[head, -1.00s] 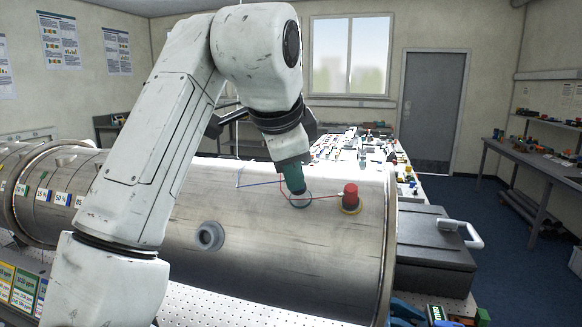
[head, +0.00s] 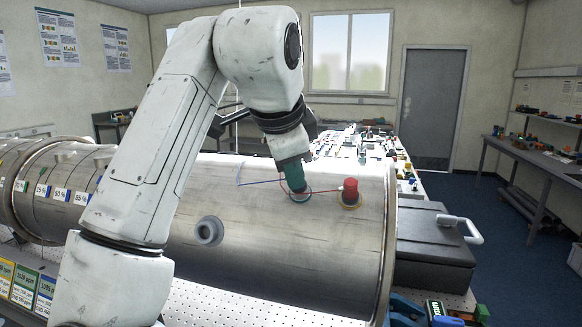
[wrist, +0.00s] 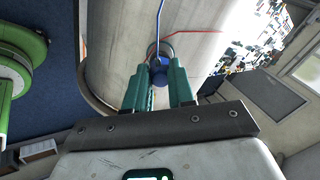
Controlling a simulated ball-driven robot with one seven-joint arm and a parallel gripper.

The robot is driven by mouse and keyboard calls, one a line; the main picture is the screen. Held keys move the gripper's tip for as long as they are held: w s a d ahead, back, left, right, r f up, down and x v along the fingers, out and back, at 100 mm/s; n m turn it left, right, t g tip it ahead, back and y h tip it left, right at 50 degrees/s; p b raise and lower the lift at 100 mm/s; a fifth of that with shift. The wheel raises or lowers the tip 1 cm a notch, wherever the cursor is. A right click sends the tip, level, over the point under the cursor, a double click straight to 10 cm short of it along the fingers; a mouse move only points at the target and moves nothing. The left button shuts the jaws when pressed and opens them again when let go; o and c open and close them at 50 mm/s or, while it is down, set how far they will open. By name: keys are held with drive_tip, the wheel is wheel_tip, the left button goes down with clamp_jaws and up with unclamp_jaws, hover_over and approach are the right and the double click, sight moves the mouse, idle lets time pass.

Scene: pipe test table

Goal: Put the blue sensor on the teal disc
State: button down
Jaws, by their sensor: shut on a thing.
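My gripper (head: 297,188) has teal fingers and points down at the top of the large metal pipe (head: 290,250). In the wrist view the blue sensor (wrist: 160,74) sits between the fingertips, which are shut on it, with a blue wire leading away. The teal disc (head: 300,199) lies on the pipe right under the fingertips, mostly hidden by them. In the wrist view a ring shows partly behind the sensor. I cannot tell whether the sensor touches the disc. In the head view the fingers hide the sensor.
A red sensor (head: 350,188) stands on a yellow disc close to the right of my gripper, with a red wire running past the fingertips. A grey port (head: 208,231) sticks out of the pipe's front. A black case (head: 433,250) stands at the right.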

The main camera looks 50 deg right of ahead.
drive_tip(key=shift+x, duration=0.8)
idle(0.9)
idle(0.8)
drive_tip(key=c, duration=0.9)
unclamp_jaws()
drive_tip(key=shift+a+r, duration=0.1)
drive_tip(key=shift+r, duration=0.05)
drive_tip(key=b+v, duration=0.1)
drive_tip(key=v, duration=0.9)
drive_tip(key=shift+a+r, duration=0.2)
drive_tip(key=shift+r, duration=0.1)
